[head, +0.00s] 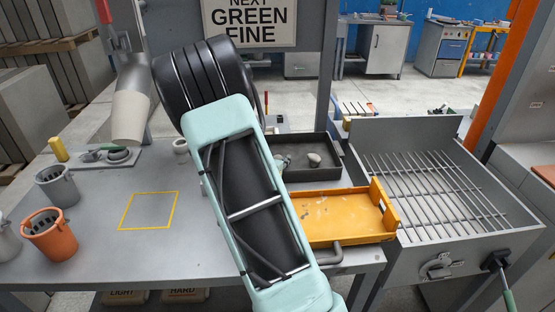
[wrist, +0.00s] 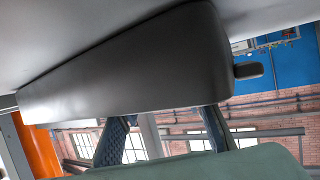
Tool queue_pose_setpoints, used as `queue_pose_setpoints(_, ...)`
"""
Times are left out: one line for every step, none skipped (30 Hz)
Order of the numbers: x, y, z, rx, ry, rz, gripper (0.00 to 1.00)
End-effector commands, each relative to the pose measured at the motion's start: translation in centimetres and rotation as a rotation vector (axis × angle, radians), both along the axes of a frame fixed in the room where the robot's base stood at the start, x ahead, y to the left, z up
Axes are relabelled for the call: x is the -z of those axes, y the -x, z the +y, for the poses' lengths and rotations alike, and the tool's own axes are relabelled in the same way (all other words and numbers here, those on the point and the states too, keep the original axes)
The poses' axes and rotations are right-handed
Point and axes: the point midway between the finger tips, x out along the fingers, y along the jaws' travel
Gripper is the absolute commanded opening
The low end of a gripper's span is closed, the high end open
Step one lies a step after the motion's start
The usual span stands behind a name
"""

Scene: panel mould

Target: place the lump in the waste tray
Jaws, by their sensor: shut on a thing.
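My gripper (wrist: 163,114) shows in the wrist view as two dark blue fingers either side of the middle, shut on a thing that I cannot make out. A large smooth dark grey shape (wrist: 120,70) covers the finger ends; I cannot tell whether it is the held thing. In the head view my arm hides the gripper. A dark tray (head: 296,172) at the back right of the table holds a pale grey lump (head: 314,159) and smaller bits. A yellow tray (head: 345,217) lies in front of it, partly behind my arm. No label shows which is the waste tray.
A grey bench with a metal grate (head: 430,185) adjoins the table on the right. A grey cup (head: 57,187) and an orange cup (head: 50,235) stand at the left. The yellow-outlined square (head: 149,210) is empty, with clear table around it.

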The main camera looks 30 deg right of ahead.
Motion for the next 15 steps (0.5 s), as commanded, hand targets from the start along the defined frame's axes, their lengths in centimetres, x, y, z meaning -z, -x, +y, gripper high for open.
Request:
queue_pose_setpoints(0.08, -0.01, -0.02, 0.0, 0.001, -0.001, 0.08)
queue_pose_setpoints(0.21, 0.0, -0.01, 0.0, 0.001, -0.001, 0.08)
queue_pose_setpoints(0.38, 0.0, -0.02, 0.0, 0.001, -0.001, 0.08)
queue_pose_setpoints(0.48, 0.0, -0.02, 0.0, 0.001, -0.001, 0.08)
queue_pose_setpoints(0.34, 0.01, -0.01, 0.0, 0.0, 0.0, 0.37)
queue_pose_setpoints(0.3, 0.02, -0.01, 0.0, 0.0, 0.0, 0.42)
queue_pose_setpoints(0.3, 0.02, -0.01, 0.0, 0.0, 0.0, 0.45)
queue_pose_setpoints(0.3, 0.02, -0.01, 0.0, 0.0, 0.0, 0.48)
queue_pose_setpoints(0.31, 0.03, -0.01, 0.0, -0.001, 0.001, 0.52)
queue_pose_setpoints(0.31, 0.04, -0.02, 0.001, 0.0, 0.001, 0.52)
queue_pose_setpoints(0.31, 0.04, -0.03, 0.001, 0.0, 0.001, 0.52)
queue_pose_setpoints(0.32, 0.05, -0.03, 0.001, 0.0, 0.001, 0.52)
queue_pose_setpoints(0.33, 0.06, -0.03, 0.001, 0.0, 0.001, 0.52)
queue_pose_setpoints(0.33, 0.07, -0.04, 0.001, 0.0, 0.001, 0.52)
queue_pose_setpoints(0.34, 0.09, -0.05, 0.002, 0.0, 0.001, 0.52)
